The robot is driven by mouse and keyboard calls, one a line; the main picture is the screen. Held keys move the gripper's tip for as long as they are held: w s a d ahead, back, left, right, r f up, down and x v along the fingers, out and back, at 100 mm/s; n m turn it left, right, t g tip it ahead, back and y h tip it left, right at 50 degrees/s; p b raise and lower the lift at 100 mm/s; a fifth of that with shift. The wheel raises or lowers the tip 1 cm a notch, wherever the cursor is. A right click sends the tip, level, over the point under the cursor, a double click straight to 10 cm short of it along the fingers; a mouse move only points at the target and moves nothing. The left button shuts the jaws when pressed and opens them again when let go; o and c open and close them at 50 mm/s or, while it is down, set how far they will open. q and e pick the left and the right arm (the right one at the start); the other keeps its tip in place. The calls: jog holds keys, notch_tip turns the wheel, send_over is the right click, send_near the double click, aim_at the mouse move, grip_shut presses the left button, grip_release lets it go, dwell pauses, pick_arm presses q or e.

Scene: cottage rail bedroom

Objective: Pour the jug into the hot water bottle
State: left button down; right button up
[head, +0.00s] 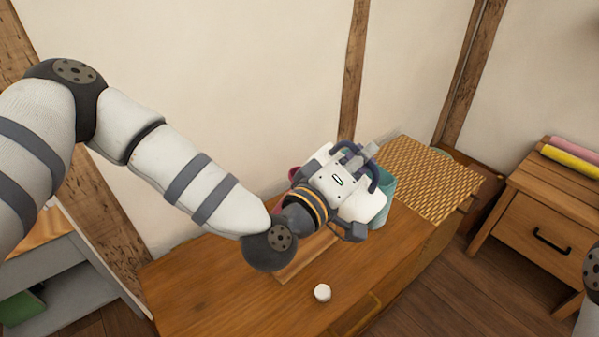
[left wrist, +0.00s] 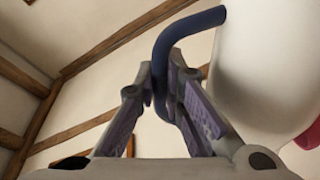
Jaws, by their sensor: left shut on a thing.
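The jug is white with a dark blue handle; in the left wrist view its body (left wrist: 262,75) is at the right and its handle (left wrist: 190,32) runs between my fingers. My left gripper (head: 362,157) is shut on that handle, above the wooden chest. In the head view the gripper covers most of the jug (head: 366,205). A dark pink thing (head: 295,173) shows beside the gripper, and a pink edge (left wrist: 310,136) shows in the left wrist view; I cannot tell whether it is the hot water bottle. My right gripper is out of view.
A small white cap (head: 322,292) sits on the chest top (head: 215,285), near its front. A teal thing (head: 388,184) is partly hidden behind the gripper. A woven surface (head: 432,180) is at the right. A nightstand (head: 545,225) holds pink and yellow rolls. The wall is close behind.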

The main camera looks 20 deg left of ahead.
aim_at(371, 170)
pick_arm(q)
jog(key=shift+w+a+r+n, duration=0.15)
jog(key=shift+a+r+n, duration=0.3)
jog(key=shift+r, duration=0.1)
jog(key=shift+w+a+r+n, duration=0.15)
jog(key=shift+a+r+n, duration=0.2)
jog(key=shift+r+n, duration=0.15)
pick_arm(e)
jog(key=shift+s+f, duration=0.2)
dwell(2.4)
pick_arm(q)
jog(key=d+f+m, duration=0.1)
jog(key=s+d+f+m, duration=0.1)
jog(key=f+m, duration=0.1)
jog(key=shift+d, duration=0.3)
jog(key=shift+d+f+m, duration=0.15)
jog(key=shift+f+m, duration=0.1)
jog(key=shift+s+d+f+m, duration=0.15)
jog(key=shift+d+f+m, duration=0.05)
jog(key=shift+f+m, duration=0.45)
jog(key=s+d+f+m, duration=0.1)
jog(key=d+f+m, duration=0.2)
jog(key=f, duration=0.3)
jog(key=s+d+f+m+b, duration=0.1)
jog(key=d+f+m, duration=0.2)
jog(key=f+m, duration=0.3)
jog(key=shift+s+d+f, duration=0.25)
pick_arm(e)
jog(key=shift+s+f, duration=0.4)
